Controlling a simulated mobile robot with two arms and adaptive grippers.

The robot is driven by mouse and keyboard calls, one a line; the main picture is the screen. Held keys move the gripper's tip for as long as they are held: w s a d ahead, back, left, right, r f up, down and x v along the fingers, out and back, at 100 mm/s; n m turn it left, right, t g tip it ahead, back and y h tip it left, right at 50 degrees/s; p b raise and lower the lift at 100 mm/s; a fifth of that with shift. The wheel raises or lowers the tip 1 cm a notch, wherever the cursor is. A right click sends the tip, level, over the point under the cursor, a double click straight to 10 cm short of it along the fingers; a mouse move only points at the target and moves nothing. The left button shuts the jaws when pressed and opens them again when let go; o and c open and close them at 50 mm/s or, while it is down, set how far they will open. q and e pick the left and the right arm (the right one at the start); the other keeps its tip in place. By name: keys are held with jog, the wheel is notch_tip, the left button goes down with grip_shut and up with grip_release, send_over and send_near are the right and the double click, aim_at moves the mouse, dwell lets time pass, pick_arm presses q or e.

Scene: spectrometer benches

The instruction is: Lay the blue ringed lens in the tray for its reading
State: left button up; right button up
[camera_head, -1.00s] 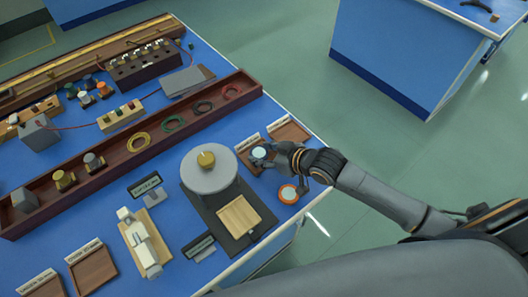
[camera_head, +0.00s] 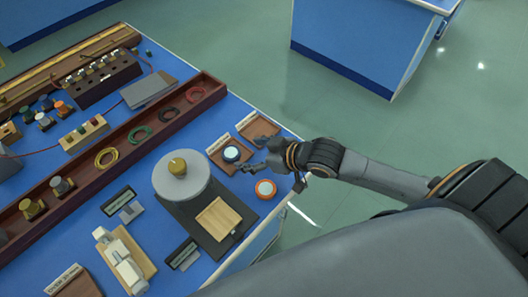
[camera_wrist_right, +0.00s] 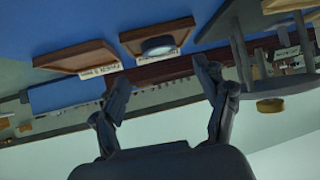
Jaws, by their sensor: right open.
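The blue ringed lens (camera_head: 232,153), a short dark-blue ring with a pale face, lies flat in the left one of two small brown trays (camera_head: 217,158) near the bench's right edge. It also shows in the wrist view (camera_wrist_right: 158,46), inside its tray (camera_wrist_right: 128,37). My right gripper (camera_head: 256,156) is open and empty just right of the lens, apart from it. In the wrist view the spread fingers (camera_wrist_right: 161,75) have nothing between them. My left gripper is out of view.
The other brown tray (camera_head: 258,127) is partly hidden by my right gripper. A grey round disc with a brass knob (camera_head: 180,180) and a wooden plate (camera_head: 219,218) are to the left.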

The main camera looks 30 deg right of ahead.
jog(key=v, duration=0.5)
jog(key=shift+s+r, duration=0.1)
jog(key=shift+r, duration=0.05)
jog(key=shift+d, duration=0.1)
dwell(0.3)
